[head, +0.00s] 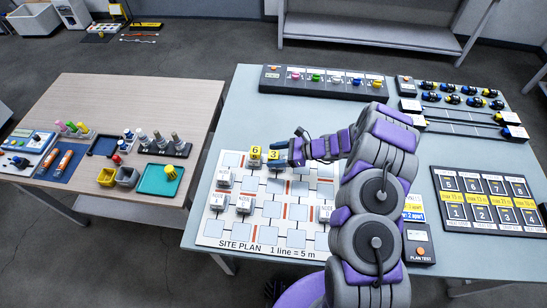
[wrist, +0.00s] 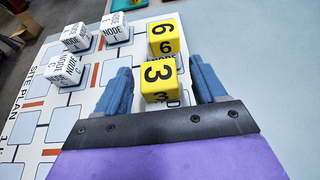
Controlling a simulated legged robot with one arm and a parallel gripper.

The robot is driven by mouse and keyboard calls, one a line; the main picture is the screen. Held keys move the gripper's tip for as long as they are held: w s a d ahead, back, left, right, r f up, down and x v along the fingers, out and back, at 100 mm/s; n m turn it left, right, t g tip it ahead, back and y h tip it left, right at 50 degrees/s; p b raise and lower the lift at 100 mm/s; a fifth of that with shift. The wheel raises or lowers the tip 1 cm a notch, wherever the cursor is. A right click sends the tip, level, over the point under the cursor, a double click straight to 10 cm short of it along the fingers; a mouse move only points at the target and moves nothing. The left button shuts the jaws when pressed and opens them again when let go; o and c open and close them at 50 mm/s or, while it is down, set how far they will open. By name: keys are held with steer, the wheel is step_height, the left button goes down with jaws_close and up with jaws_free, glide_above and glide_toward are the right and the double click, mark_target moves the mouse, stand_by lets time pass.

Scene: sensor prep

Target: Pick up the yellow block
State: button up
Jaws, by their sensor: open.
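Two yellow blocks are near the top of the site plan, each seemingly on a white node block. One is marked 6 (head: 256,151); it also shows in the wrist view (wrist: 163,38). The other is marked 3 (head: 272,155) and is closer to my gripper; it also shows in the wrist view (wrist: 158,78). My gripper (head: 284,152) is open. In the wrist view its blue-grey fingers (wrist: 161,66) stand to the left and right of the 3 block, with a gap visible on each side. The 6 block is just beyond the fingertips.
Several white node blocks (wrist: 66,70) stand on the site plan (head: 211,242) left of my gripper. A rack of coloured pieces (head: 322,83) is at the table's back. A black numbered board (head: 488,229) lies at right. My arm covers the plan's right side.

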steer(key=shift+a+f, duration=0.1)
steer(key=shift+a, duration=0.2)
steer(key=shift+c, duration=0.4)
